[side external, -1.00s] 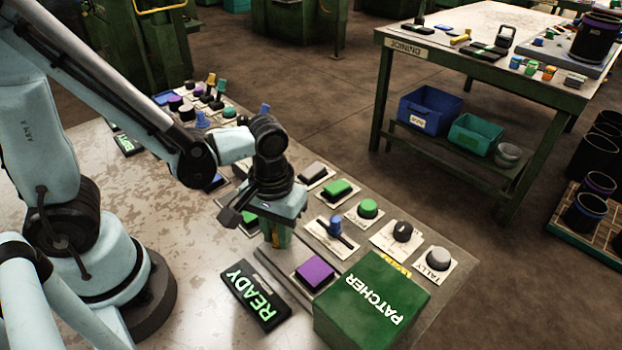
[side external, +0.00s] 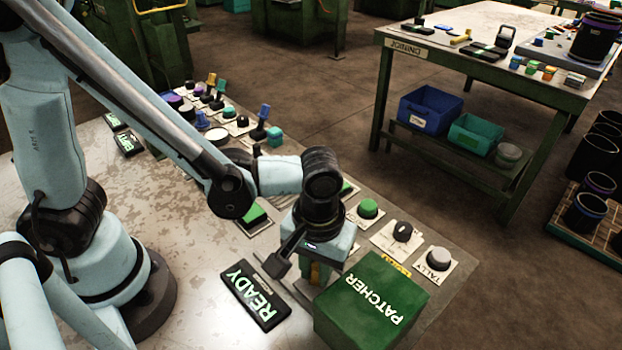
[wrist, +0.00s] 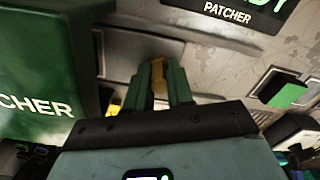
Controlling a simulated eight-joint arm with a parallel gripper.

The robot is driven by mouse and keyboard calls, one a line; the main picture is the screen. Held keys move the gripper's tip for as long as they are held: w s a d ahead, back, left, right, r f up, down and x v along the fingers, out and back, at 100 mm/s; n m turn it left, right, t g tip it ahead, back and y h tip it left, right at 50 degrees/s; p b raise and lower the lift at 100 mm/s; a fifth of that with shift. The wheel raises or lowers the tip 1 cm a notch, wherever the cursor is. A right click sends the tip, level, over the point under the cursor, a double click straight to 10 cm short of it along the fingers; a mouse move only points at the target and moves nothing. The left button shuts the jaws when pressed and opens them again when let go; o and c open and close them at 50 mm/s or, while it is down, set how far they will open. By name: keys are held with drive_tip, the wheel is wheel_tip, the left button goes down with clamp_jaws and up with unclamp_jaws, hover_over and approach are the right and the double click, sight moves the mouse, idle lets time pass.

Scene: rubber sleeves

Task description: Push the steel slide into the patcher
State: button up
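The green patcher box (side external: 372,300) stands at the front right of the panel in the side view; its side fills the left of the wrist view (wrist: 45,75). My gripper (side external: 318,278) points down just behind and left of the box. A grey, dark-edged plate (wrist: 128,52), which looks like the steel slide, lies by the fingertips beside the box. I cannot tell whether the fingers touch it. The purple pad seen earlier is hidden now.
A lit READY sign (side external: 255,295) lies left of the box. A green button (side external: 368,208), a black knob (side external: 402,231) and a grey TALLY button (side external: 439,259) stand behind it. Bare table lies left of the sign.

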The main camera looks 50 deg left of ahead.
drive_tip(key=o, duration=0.4)
drive_tip(key=shift+d, duration=0.25)
drive_tip(key=shift+o, duration=0.2)
drive_tip(key=shift+r, duration=0.1)
wheel_tip(320, 180, up, 12)
drive_tip(key=shift+a, duration=0.15)
idle(0.4)
drive_tip(key=w+a+m+t, duration=0.1)
drive_tip(key=a+m+t, duration=0.1)
drive_tip(key=a, duration=0.7)
drive_tip(key=w+a+m+t, duration=0.2)
drive_tip(key=a+t, duration=0.3)
drive_tip(key=a, duration=0.3)
drive_tip(key=shift+w+a+r+m, duration=0.15)
drive_tip(key=shift+w+a+m, duration=0.15)
drive_tip(key=shift+a, duration=0.1)
